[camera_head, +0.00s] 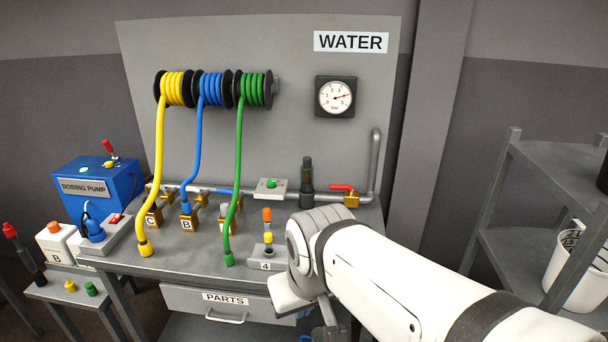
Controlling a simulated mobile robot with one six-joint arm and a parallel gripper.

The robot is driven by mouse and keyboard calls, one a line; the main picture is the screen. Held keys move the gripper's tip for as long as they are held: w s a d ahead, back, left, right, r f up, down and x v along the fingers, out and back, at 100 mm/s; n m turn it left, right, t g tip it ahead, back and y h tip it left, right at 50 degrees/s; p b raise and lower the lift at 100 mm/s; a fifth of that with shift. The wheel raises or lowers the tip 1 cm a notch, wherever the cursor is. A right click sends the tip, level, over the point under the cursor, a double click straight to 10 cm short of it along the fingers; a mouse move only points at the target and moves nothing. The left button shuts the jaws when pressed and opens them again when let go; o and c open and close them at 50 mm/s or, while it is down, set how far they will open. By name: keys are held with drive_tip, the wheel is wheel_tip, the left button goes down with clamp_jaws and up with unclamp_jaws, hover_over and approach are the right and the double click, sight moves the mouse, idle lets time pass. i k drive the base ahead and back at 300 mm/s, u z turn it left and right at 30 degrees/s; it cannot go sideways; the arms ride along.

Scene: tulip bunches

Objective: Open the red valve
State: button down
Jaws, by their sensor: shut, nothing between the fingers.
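The red valve (343,187) sits on the pipe at the right rear of the workbench. Its red lever lies roughly level above a brass body (351,200) and points left, about in line with the pipe run. My white arm comes in from the lower right and bends down in front of the bench, nearer the camera than the valve. The arm's wrist is well below and left of the valve, apart from it. My gripper's fingers do not show; they are hidden behind the arm or below the picture.
A pressure gauge (336,97) hangs above, under the WATER sign (351,42). A dark upright fitting (307,180) stands left of the valve. Yellow, blue and green hoses (238,170) hang onto the bench (190,246). A grey shelf (507,240) stands right.

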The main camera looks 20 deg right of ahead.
sight(332, 187)
drive_tip(key=z, duration=0.15)
drive_tip(key=i, duration=0.9)
drive_tip(key=z, duration=0.45)
